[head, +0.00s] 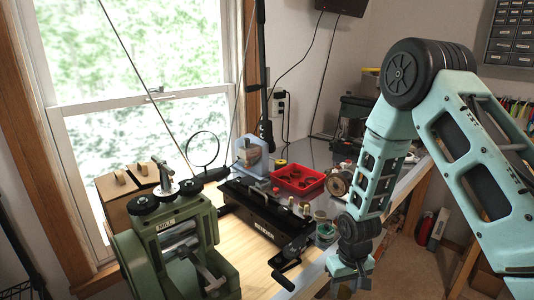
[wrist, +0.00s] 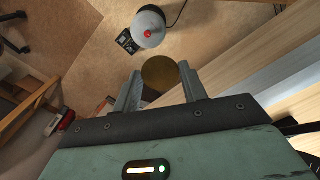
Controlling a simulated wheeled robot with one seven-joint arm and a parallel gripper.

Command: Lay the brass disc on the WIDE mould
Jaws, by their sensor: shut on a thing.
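The brass disc (wrist: 160,73) is a round, flat, dull gold piece between the fingertips of my gripper (wrist: 160,82) in the wrist view. The gripper is shut on it, with a finger at either side. The wrist view shows floor beneath the disc. I cannot pick out the WIDE mould in either view.
A green rolling mill (head: 165,245) stands on the bench at front left. A black tool with a crank (head: 262,212) and a red tray (head: 297,180) stand behind. Wooden bench parts (wrist: 245,75) lie right of my gripper. A grey round object with a red spot (wrist: 149,27) is below.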

